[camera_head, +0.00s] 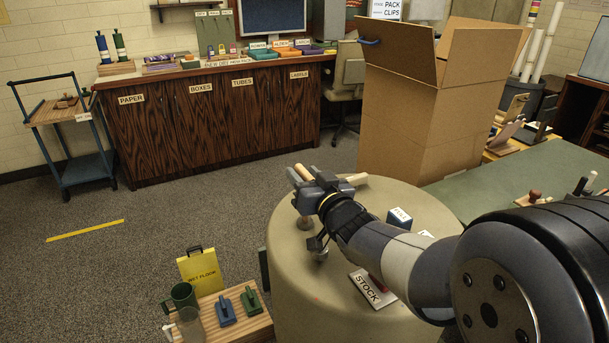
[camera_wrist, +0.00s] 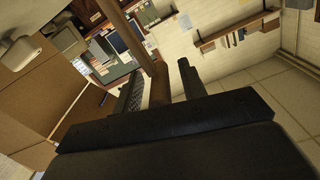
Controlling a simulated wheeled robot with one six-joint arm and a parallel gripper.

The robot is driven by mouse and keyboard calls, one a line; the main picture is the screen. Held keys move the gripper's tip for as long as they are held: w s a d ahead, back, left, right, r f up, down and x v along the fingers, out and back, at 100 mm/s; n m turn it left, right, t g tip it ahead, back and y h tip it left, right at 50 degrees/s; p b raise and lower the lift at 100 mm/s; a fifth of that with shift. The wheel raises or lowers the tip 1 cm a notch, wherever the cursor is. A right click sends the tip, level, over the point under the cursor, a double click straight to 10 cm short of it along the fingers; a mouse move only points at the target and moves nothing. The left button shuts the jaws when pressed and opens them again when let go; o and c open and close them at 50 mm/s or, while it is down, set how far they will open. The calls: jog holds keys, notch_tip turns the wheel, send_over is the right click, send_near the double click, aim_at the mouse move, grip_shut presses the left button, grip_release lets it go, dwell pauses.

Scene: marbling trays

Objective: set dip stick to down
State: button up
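My gripper (camera_head: 306,172) is over the round beige-topped stand. In the wrist view its two dark fingers (camera_wrist: 160,88) are apart. A brown wooden bar (camera_wrist: 158,82) shows between them, nearer the left finger, with a gap on the right. In the head view a pale wooden bar (camera_head: 305,172) shows at the fingertips. It may be the dip stick, but I cannot tell for sure. Another pale piece (camera_head: 354,180) shows just right of the gripper. The wrist hides much of what stands beneath it.

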jog(key=p+v, duration=0.1)
jog(key=v, duration=0.9)
jog(key=shift+s, duration=0.2)
jog(key=shift+c, duration=0.6)
